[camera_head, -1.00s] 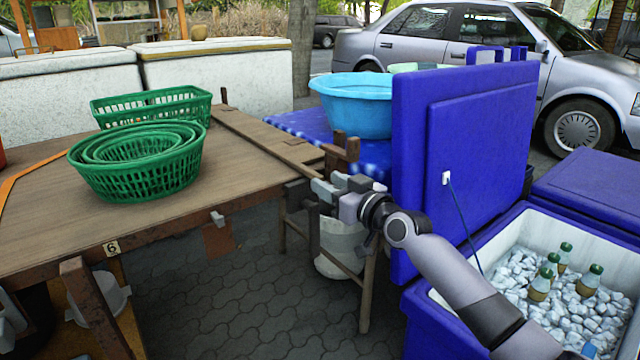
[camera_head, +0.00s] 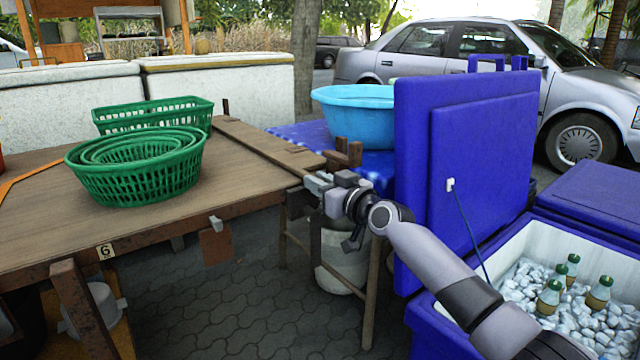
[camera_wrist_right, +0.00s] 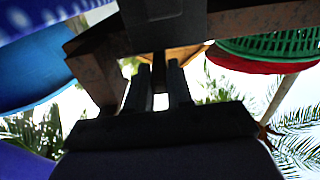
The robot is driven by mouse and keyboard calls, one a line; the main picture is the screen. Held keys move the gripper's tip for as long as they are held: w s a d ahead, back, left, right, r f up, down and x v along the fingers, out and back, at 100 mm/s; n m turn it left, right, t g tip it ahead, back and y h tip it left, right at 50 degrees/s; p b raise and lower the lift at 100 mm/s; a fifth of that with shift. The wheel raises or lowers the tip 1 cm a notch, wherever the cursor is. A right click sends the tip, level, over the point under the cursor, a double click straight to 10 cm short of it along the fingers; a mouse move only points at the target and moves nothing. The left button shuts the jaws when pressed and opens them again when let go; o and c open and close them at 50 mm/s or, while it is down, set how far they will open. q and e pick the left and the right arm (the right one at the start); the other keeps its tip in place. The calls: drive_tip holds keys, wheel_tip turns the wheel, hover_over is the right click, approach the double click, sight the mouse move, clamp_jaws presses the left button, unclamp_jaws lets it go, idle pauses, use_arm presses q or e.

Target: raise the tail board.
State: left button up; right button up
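The tail board (camera_head: 262,141) is a brown wooden strip along the right end of the wooden table (camera_head: 45,225). It looks roughly level with the tabletop. My right gripper (camera_head: 313,183) is at the board's near right corner, close against it. In the right wrist view its two dark fingers (camera_wrist_right: 160,85) point up with a narrow, bright gap between them. Whether the fingers touch the wood is hard to tell. My left gripper is not in view.
Green baskets (camera_head: 140,170) stand on the table. A light blue basin (camera_head: 358,115) sits behind the board on a blue-covered surface. The open cooler (camera_head: 470,335) holds ice and bottles.

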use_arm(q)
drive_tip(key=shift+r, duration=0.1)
use_arm(e)
drive_tip(key=shift+r, duration=0.15)
clamp_jaws()
drive_tip(key=shift+d+r+m+p, duration=0.1)
drive_tip(key=shift+r+m+p, duration=0.35)
drive_tip(key=shift+r+m, duration=0.3)
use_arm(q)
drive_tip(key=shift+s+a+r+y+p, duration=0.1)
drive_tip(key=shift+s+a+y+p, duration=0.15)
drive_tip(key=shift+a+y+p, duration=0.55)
use_arm(e)
drive_tip(key=shift+w+d+r+m, duration=0.3)
drive_tip(key=shift+r+m, duration=0.4)
drive_tip(key=shift+m, duration=0.2)
drive_tip(key=shift+w+d+r+m, duration=0.15)
drive_tip(key=shift+d+r+m, duration=0.2)
drive_tip(key=shift+r+m, duration=0.5)
drive_tip(key=shift+w+d+r+m, duration=0.3)
drive_tip(key=shift+r+m, duration=0.25)
drive_tip(key=shift+m, duration=0.45)
